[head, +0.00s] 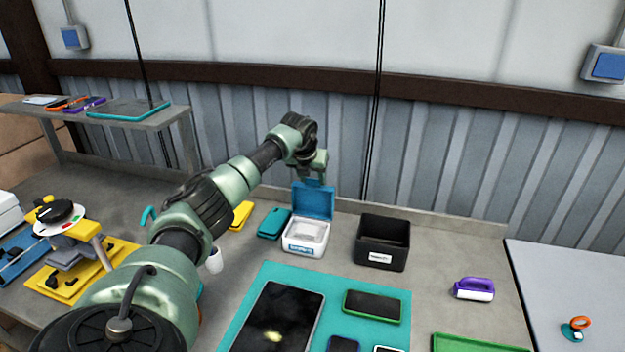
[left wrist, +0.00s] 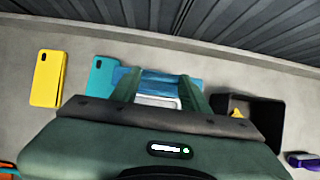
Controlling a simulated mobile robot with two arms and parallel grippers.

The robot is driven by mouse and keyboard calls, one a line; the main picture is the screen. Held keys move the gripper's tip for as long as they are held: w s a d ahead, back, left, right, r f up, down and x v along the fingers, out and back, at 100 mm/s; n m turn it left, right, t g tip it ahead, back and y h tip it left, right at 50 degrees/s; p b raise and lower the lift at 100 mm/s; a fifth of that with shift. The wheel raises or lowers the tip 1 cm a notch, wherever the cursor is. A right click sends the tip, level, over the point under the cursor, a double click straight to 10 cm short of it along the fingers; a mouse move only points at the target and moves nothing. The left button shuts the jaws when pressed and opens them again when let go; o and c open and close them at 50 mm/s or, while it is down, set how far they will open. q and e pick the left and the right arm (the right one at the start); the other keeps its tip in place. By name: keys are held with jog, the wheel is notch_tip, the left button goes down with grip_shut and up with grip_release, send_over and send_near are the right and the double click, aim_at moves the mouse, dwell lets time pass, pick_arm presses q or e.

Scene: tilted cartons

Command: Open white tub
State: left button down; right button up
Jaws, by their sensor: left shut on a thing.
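The white tub (head: 304,249) stands on the grey bench at the centre of the head view, with a label on its front. Its blue lid (head: 313,203) stands raised at the tub's back edge, and the white inside of the tub shows. My left gripper (head: 316,181) is at the top of the lid, shut on it. In the left wrist view the fingers of my left gripper (left wrist: 160,90) lie on either side of the blue lid (left wrist: 160,80), with part of the white tub (left wrist: 158,102) below. My right gripper is not in view.
A black bin (head: 383,243) stands close to the right of the tub. A teal phone (head: 273,223) and a yellow phone (head: 240,215) lie to its left. A teal mat (head: 258,285) with several devices lies in front. The wall is close behind.

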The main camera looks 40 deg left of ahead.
pick_arm(q)
jog(key=c, duration=0.8)
grip_release()
jog(key=shift+w, duration=0.1)
jog(key=shift+c, duration=0.2)
jog(key=shift+o, duration=0.6)
jog(key=shift+w+f, duration=0.1)
jog(key=shift+w, duration=0.05)
jog(key=shift+a, duration=0.15)
jog(key=shift+s+d+r+b, duration=0.2)
jog(key=shift+s+r+b, duration=0.15)
jog(key=shift+r, duration=0.2)
jog(key=b+v, duration=0.2)
jog(key=v, duration=0.4)
jog(key=shift+r, duration=0.2)
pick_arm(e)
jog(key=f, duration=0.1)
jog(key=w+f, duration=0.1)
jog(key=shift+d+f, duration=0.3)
pick_arm(q)
jog(key=shift+s, duration=0.1)
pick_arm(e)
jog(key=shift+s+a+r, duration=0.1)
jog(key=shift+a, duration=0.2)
